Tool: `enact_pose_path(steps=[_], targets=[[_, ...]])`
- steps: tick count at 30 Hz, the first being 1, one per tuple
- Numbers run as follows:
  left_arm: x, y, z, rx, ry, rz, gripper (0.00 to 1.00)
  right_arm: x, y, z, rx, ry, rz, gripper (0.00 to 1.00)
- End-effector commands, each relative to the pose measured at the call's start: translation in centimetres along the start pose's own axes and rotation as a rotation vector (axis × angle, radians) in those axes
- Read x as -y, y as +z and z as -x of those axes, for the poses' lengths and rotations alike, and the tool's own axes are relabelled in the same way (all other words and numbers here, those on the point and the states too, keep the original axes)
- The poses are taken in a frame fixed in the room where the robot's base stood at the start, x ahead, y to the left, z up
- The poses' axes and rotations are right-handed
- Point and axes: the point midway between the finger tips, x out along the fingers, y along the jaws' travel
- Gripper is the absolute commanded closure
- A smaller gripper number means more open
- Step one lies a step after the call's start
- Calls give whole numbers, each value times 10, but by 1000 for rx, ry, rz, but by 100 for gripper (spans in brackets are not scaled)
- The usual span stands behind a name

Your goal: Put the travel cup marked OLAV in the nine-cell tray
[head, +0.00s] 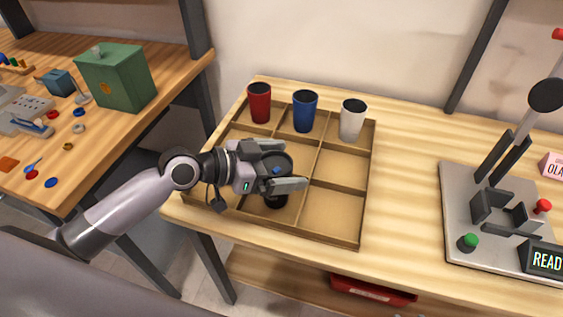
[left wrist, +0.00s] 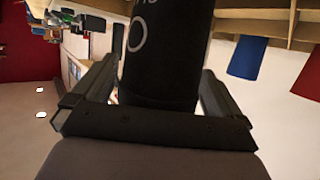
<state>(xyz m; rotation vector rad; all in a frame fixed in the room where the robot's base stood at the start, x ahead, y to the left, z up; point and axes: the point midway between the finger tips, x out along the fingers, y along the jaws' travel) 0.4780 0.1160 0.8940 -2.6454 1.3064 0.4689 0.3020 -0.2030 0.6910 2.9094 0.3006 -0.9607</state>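A black travel cup (head: 277,203) is between the fingers of my left gripper (head: 281,171), over the front middle part of the nine-cell tray (head: 309,238). In the left wrist view the black cup (left wrist: 165,60) stands between both fingertips (left wrist: 160,72), which appear to press on its sides. White lettering with a large O shows on it; the full name cannot be read. The gripper hides much of the cup in the head view, and whether its base touches the tray floor cannot be told. My right gripper is not in view.
Red (head: 259,103), blue (head: 305,111) and white (head: 352,120) cups stand in the tray's back row. The laser marker (head: 500,215) with a READY display (head: 545,261) is at right. A green box (head: 117,78) and small parts lie on the left table.

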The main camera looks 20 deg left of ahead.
Motion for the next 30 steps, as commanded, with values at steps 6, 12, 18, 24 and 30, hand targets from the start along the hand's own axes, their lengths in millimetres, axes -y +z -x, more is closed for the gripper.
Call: enact_pose_path(steps=[6,12,18,24,30], targets=[[0,-6,4,1,-1,0,0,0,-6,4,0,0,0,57],[0,-2,33,4,-2,-4,0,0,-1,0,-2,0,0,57],[0,-2,66,5,0,-3,0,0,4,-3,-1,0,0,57],[0,-2,94,5,1,-2,0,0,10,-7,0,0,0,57],[0,-2,114,2,-1,0,0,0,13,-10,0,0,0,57]])
